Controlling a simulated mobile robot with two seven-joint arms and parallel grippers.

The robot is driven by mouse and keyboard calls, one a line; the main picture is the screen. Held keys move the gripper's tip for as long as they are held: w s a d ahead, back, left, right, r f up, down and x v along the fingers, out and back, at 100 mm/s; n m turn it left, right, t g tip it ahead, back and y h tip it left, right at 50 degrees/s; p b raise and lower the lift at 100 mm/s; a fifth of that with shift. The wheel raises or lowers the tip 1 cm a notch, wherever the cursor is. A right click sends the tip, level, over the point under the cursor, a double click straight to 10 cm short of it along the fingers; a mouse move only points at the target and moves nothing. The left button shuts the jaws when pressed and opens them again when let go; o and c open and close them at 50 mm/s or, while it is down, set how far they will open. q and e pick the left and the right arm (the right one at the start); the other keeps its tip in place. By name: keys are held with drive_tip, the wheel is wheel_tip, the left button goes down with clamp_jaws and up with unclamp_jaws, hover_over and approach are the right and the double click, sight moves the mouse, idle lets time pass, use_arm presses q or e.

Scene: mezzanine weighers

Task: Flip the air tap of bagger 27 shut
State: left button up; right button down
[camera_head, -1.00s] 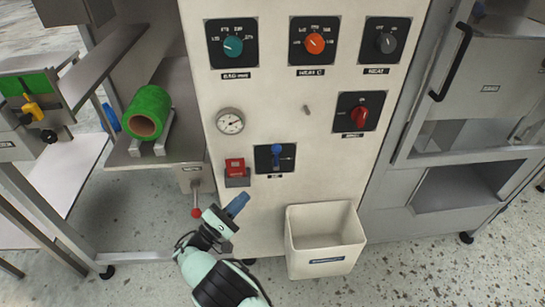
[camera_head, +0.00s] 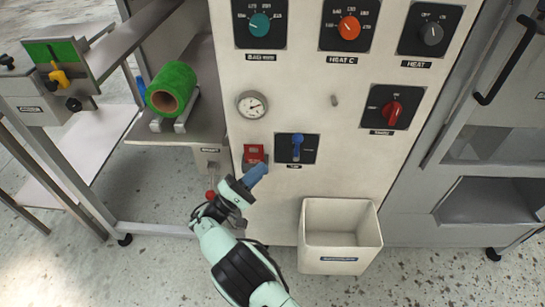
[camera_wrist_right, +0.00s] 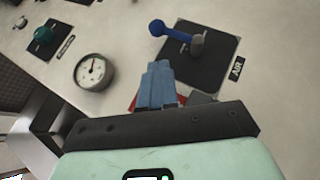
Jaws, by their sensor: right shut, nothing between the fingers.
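The air tap (camera_head: 297,147) is a blue lever on a black plate on the cream front panel. Its lever points up, away from the label below it. In the right wrist view the blue lever (camera_wrist_right: 172,33) reaches left from a grey pivot, and the plate reads AIR. My right gripper (camera_head: 258,172) is shut and empty, its blue fingertips below and left of the tap, apart from the lever. In the right wrist view the closed fingertips (camera_wrist_right: 157,72) are beside the plate's lower left edge. My left gripper is not in view.
A red switch (camera_head: 254,152) sits close by the right fingertips, partly hidden behind them in the wrist view. A gauge (camera_head: 252,105) is above it. Dials line the panel's top, with a red knob (camera_head: 393,113) at right. A cream bin (camera_head: 340,240) stands out below.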

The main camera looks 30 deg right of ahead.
sight(297, 145)
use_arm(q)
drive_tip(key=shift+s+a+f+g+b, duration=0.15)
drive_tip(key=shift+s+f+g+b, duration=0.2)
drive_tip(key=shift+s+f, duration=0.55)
use_arm(e)
drive_tip(key=x, duration=0.9)
drive_tip(key=shift+d+r, duration=0.1)
drive_tip(key=shift+d, duration=0.05)
drive_tip(key=shift+w, duration=0.1)
